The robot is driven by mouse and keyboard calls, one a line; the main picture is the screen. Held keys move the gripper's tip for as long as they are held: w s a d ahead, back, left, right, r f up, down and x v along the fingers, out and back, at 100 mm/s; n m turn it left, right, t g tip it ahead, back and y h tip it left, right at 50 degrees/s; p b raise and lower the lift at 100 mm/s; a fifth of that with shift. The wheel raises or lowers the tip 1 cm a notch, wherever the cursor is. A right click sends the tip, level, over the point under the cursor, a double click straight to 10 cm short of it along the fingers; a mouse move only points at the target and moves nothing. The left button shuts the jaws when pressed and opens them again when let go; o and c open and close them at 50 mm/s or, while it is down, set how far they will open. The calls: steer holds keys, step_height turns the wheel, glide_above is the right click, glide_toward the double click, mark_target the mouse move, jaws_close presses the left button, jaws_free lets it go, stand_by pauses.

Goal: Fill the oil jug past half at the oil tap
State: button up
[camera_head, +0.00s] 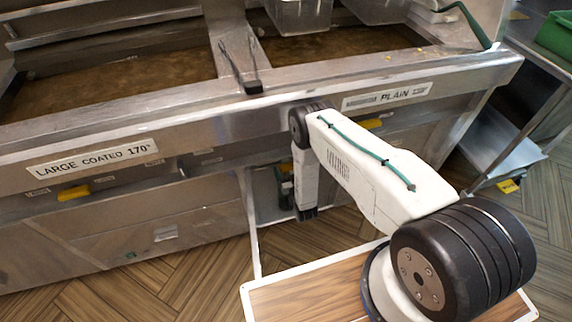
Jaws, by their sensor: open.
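My arm reaches from the lower right toward the fryer front, and its far end hangs down before the open bay between the fryer cabinets. My gripper (307,213) shows only as a small dark end at the bottom of that hanging part. It is open, and I see nothing held in it. I cannot make out the oil jug or the oil tap in this view. The open bay (268,200) is partly hidden behind my arm, and the small dark and greenish things in it are too unclear to name.
The fryer range (200,112) spans the view, with brown oil vats (115,82) behind its front edge. Tongs (240,70) lie over that edge. A frying basket (300,14) sits at the back. A steel side table (545,65) with a green crate (556,36) stands right. Floor (190,275) is clear at lower left.

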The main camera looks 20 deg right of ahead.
steer(key=shift+w, duration=1.35)
steer(key=c, duration=1)
steer(key=shift+m, duration=0.3)
steer(key=shift+s+m, duration=0.1)
steer(key=shift+m, duration=3)
